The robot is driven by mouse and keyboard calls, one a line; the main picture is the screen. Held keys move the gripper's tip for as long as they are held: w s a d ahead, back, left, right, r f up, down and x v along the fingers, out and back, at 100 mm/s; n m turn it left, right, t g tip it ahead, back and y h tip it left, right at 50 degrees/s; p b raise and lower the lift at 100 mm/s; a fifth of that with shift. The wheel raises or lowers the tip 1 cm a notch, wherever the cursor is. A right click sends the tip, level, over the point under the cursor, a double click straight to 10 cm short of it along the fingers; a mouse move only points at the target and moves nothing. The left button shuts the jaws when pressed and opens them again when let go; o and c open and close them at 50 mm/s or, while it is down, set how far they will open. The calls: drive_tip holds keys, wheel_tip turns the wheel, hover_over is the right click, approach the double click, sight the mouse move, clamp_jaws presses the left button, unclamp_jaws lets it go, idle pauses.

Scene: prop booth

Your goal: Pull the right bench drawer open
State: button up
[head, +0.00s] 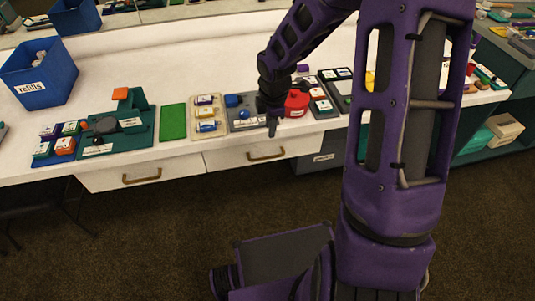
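The right bench drawer (225,161) is a white front under the bench top, and it looks closed. Its brown bar handle (265,156) is in plain view. The left bench drawer (115,179) has a like handle (142,177) and also looks closed. My gripper (272,128) points down at the front edge of the bench top, above the right drawer's handle in the picture and apart from it. It is small and dark, and I cannot tell whether its fingers are open or shut. I see nothing held in it.
On the bench top (190,62) stand a blue "refills" bin (38,82), a green fixture (130,130), a green mat (173,122), a beige tray (196,132) and a red round item (297,104). A dark shelf unit (485,70) stands right.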

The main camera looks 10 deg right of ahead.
sight(268, 158)
drive_tip(key=w+f+b, duration=0.1)
drive_tip(key=f, duration=0.4)
drive_tip(key=w+f+b, duration=0.1)
drive_tip(key=f, duration=0.4)
drive_tip(key=w+f+b, duration=0.1)
drive_tip(key=f+b, duration=0.1)
drive_tip(key=f, duration=0.4)
clamp_jaws()
drive_tip(key=shift+w, duration=0.1)
idle(0.7)
